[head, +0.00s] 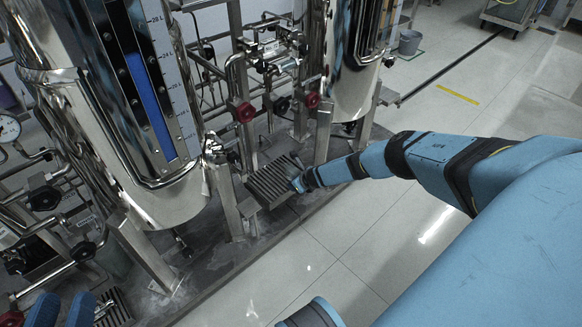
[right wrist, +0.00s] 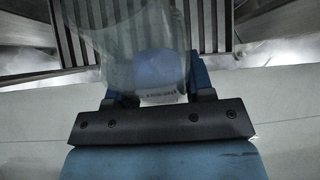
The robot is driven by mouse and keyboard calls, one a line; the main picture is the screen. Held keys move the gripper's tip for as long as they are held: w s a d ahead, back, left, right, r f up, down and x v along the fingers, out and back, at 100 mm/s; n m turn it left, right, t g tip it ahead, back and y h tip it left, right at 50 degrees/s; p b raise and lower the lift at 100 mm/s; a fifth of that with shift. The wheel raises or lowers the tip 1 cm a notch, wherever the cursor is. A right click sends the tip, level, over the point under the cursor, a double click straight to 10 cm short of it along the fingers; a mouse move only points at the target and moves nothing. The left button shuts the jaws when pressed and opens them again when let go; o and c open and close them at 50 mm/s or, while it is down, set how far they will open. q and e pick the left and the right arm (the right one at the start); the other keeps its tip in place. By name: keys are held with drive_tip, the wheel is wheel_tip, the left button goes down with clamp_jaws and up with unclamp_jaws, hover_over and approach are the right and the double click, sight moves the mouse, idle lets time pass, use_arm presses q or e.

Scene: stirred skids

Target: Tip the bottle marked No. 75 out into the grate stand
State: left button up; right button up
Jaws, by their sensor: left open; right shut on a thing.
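A clear, see-through bottle (right wrist: 130,48) is between the blue fingers of my right gripper (right wrist: 154,88) in the right wrist view, and the gripper is shut on it. A pale blue patch shows in it; its small print is too blurred to read as No. 75. The grate stand (head: 270,184), a dark slatted top between the two steel tanks, lies at the end of my right arm. Its slats (right wrist: 216,25) show behind the bottle. I cannot tell the bottle's tilt. My left gripper (head: 60,311) is open and empty at the lower left of the head view.
Tall steel tanks (head: 85,150) (head: 350,60) stand left of and behind the grate stand. Pipes and red-knobbed valves (head: 243,112) are close behind it. Another grate (head: 112,308) lies low at the left. The tiled floor (head: 400,225) on the right is clear.

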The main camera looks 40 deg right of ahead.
drive_tip(key=shift+a, duration=0.1)
drive_tip(key=shift+s+a, duration=0.1)
drive_tip(key=shift+a, duration=0.05)
drive_tip(key=shift+s+f+g, duration=0.1)
drive_tip(key=shift+g, duration=0.2)
drive_tip(key=shift+s+d+p, duration=0.1)
drive_tip(key=shift+d+p, duration=0.2)
drive_tip(key=shift+a+f+g+b, duration=0.1)
drive_tip(key=shift+a+g+b, duration=0.2)
drive_tip(key=shift+a+g, duration=0.1)
drive_tip(key=shift+s+d+g, duration=0.25)
drive_tip(key=shift+d+g, duration=0.05)
drive_tip(key=shift+d, duration=0.1)
